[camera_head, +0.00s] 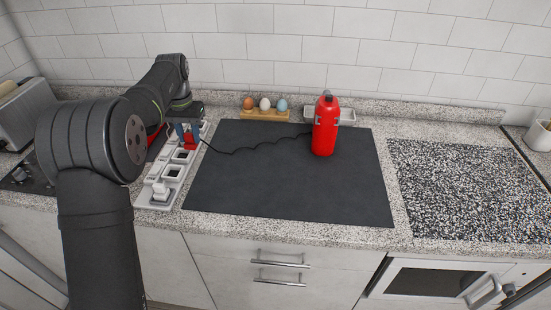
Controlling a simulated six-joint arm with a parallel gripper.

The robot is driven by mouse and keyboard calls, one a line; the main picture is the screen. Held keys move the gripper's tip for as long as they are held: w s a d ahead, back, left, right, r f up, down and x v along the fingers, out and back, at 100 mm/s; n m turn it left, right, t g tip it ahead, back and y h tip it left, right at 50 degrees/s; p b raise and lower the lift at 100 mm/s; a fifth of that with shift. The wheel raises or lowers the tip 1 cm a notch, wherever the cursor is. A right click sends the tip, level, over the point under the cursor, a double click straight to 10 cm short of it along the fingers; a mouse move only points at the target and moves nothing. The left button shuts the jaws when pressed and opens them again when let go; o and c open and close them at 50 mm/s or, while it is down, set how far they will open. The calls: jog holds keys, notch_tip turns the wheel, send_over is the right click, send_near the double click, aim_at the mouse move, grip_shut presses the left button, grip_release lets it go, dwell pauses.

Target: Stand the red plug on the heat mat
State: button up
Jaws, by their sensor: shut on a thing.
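My gripper (187,135) is shut on the red plug (190,143) at the far part of a white power strip (149,204). The plug is small and partly hidden by the fingers. I cannot tell whether it sits in a socket or just above it. A black flat mat (270,190), which looks like the heat mat, lies on the counter to the right of the strip. A black cord (240,151) runs across the mat's back from near my gripper towards a red bottle-shaped thing (325,128) standing on the mat.
A white plug (160,190) is in the strip's near end. Behind the mat are a wooden holder (264,116) with three eggs and a white tray (346,114). A speckled panel (470,190) lies at right. The mat's front and middle are clear.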

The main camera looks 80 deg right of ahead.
jog(key=s+a+r, duration=0.2)
jog(key=s+a, duration=0.4)
jog(key=s, duration=0.3)
jog(key=s+a+r, duration=0.2)
jog(key=s+a, duration=0.4)
jog(key=s, duration=0.3)
jog(key=w+d+f, duration=0.1)
jog(key=w+f, duration=0.1)
jog(key=w, duration=0.1)
jog(key=w+d+f, duration=0.2)
jog(key=w, duration=0.2)
jog(key=w+d+f, duration=0.1)
jog(key=w+f, duration=0.2)
jog(key=shift+w+d, duration=0.15)
jog(key=shift+w, duration=0.2)
jog(key=shift+f, duration=2.05)
jog(key=shift+f, duration=0.2)
jog(key=o, duration=1)
jog(key=shift+c, duration=0.2)
jog(key=shift+r, duration=0.1)
